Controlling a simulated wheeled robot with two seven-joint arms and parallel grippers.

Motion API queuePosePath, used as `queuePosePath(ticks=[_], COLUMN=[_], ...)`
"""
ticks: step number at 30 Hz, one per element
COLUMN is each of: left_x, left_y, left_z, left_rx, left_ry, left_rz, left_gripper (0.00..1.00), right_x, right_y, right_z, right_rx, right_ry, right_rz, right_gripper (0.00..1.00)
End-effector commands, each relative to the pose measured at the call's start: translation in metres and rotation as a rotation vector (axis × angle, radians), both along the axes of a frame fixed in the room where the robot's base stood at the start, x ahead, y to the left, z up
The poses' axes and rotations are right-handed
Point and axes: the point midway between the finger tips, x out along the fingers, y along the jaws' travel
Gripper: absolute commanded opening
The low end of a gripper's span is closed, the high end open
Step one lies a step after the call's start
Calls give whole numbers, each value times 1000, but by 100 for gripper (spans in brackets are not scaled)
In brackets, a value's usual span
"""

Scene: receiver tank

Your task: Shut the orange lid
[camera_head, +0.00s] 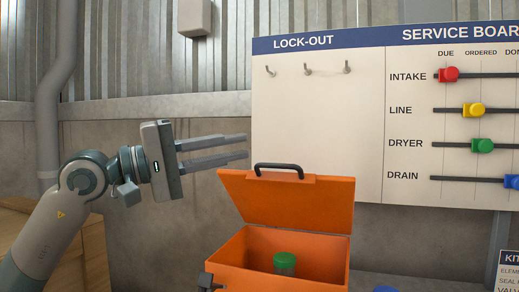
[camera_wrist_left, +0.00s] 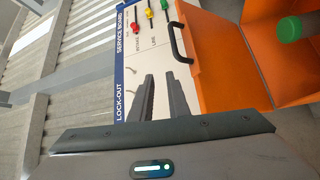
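The orange lid (camera_head: 290,205) stands raised and leaning back, open, on the orange box (camera_head: 240,277). A black handle (camera_head: 279,167) is fixed at its upper edge. A green-capped container (camera_head: 285,262) is inside the box. In the left wrist view the lid (camera_wrist_left: 215,75) and handle (camera_wrist_left: 178,42) lie to the right of my open fingers (camera_wrist_left: 158,74). My right gripper is not in view.
A white board (camera_head: 320,120) with empty hooks and coloured sliders stands behind the box. A grey pipe (camera_head: 48,110) runs up the wall at left. A labelled card (camera_head: 510,272) is at the lower right. The space above the box is clear.

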Motion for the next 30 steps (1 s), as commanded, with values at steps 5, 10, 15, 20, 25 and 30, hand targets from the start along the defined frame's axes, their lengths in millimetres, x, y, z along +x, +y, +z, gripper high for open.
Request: queuePosePath(ticks=[5, 10, 15, 20, 25, 30], left_x=[-15, -27, -34, -37, -37, -37], left_y=[34, 59, 75, 80, 80, 80], left_z=[-9, -13, -15, -15, -15, -15], left_rx=[3, 4, 3, 3, 3, 1], left_ry=[1, 2, 3, 3, 2, 4], left_rz=[1, -1, -3, -5, -4, -6], left_gripper=[15, 15, 15, 15, 15, 15], right_x=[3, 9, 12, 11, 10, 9], right_y=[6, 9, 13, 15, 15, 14], right_z=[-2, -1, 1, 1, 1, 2], right_rx=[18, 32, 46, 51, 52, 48], right_ry=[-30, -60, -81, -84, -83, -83], right_rz=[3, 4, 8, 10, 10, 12], right_gripper=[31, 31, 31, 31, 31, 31])
